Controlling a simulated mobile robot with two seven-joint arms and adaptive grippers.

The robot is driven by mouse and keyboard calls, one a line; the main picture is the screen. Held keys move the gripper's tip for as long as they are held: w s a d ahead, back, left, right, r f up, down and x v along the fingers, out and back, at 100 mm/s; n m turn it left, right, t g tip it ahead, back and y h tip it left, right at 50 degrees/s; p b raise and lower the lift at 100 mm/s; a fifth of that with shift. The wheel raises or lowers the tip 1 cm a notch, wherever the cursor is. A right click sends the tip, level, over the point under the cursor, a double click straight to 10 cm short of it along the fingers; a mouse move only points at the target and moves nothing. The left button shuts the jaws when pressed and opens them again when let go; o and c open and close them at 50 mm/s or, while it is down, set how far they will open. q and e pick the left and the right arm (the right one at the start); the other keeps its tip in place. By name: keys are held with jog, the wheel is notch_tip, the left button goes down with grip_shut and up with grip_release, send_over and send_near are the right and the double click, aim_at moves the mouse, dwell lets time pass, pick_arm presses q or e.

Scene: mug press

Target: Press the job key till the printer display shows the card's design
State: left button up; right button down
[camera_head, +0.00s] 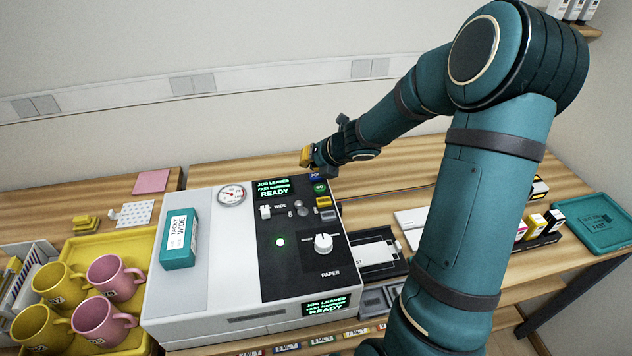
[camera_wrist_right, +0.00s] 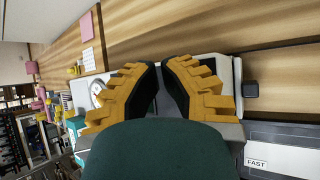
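The printer (camera_head: 230,318) is a white and black machine with green-lit text. Its upper display (camera_head: 273,188) and front display (camera_head: 325,306) both read "JOB LEAVES" and "READY", with a small middle line that looks like "FAST MACHINE". A blue key (camera_head: 316,177), apparently the job key, is at the panel's back right, above a green key (camera_head: 320,188). My right gripper (camera_head: 306,157) is just above and behind the blue key; I cannot tell whether it touches. In the right wrist view its yellow fingers (camera_wrist_right: 161,66) are together, holding nothing visible. I cannot identify the card's design. My left gripper is out of view.
A teal box labelled "TACKY WIDE" (camera_head: 179,240) stands on the printer's left. Yellow and pink mugs (camera_head: 105,277) sit on a yellow tray (camera_head: 140,243). A pink sheet (camera_head: 151,182) and patterned white sheet (camera_head: 135,214) lie behind. Ink cartridges (camera_head: 537,226) and a teal tray (camera_head: 598,222) are right.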

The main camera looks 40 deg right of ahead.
aim_at(311, 174)
jog(key=shift+f, duration=0.2)
dwell(1.3)
jog(key=shift+f+b, duration=0.3)
jog(key=shift+b, duration=0.05)
jog(key=shift+f+b, duration=0.45)
dwell(0.7)
jog(key=shift+r, duration=0.1)
jog(key=shift+r+p, duration=0.8)
jog(key=shift+p, duration=0.1)
jog(key=shift+r, duration=0.1)
notch_tip(311, 174, up, 5)
jog(key=p, duration=0.5)
